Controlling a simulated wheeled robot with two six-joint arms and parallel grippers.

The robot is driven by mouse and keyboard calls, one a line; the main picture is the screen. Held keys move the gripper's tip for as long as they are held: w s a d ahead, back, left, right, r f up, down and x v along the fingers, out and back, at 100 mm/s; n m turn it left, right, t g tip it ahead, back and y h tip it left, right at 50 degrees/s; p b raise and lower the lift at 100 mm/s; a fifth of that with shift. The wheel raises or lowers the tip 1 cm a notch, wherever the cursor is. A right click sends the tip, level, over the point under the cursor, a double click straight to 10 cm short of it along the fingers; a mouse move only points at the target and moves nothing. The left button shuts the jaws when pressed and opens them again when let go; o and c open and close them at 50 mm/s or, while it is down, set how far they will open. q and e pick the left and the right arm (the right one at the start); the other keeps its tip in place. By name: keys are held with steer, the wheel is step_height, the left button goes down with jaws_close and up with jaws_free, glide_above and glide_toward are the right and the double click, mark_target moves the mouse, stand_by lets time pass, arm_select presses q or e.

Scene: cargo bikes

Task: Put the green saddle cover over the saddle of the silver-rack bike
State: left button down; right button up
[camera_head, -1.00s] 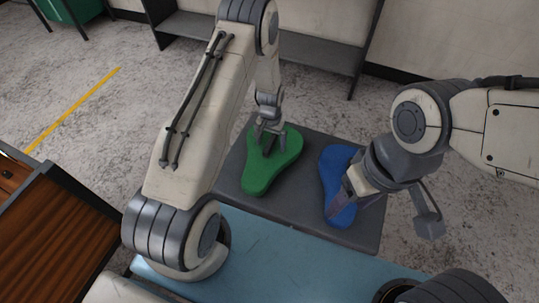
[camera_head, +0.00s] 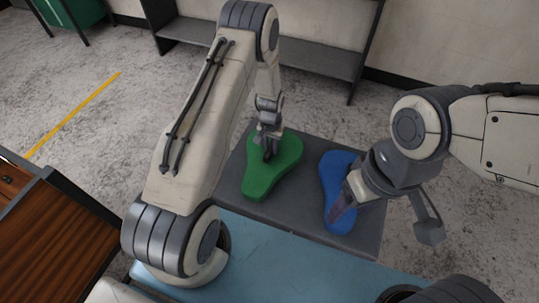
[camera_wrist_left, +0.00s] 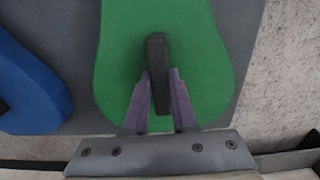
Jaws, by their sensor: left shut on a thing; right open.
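The green saddle cover (camera_head: 264,178) lies on the dark grey table top (camera_head: 301,207), wide end toward the back. A black grip tab (camera_wrist_left: 157,60) stands up from it. My left gripper (camera_head: 268,154) is above its wide end, fingers shut on the tab. The left wrist view shows the fingers (camera_wrist_left: 160,90) on either side of the tab, with the green surface below. I cannot tell whether the cover is lifted. My right gripper (camera_head: 337,213) is open, low over the narrow end of the blue saddle cover (camera_head: 332,178). No bike or saddle shows clearly.
The blue cover lies right of the green one on the same table; it also shows in the left wrist view (camera_wrist_left: 32,95). A light blue surface (camera_head: 280,258) is in front. A wooden box-like piece (camera_head: 50,235) stands at left, a grey shelf (camera_head: 300,55) behind.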

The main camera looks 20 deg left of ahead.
arm_select(q)
steer(key=shift+r+p, duration=1.5)
steer(key=shift+r, duration=0.9)
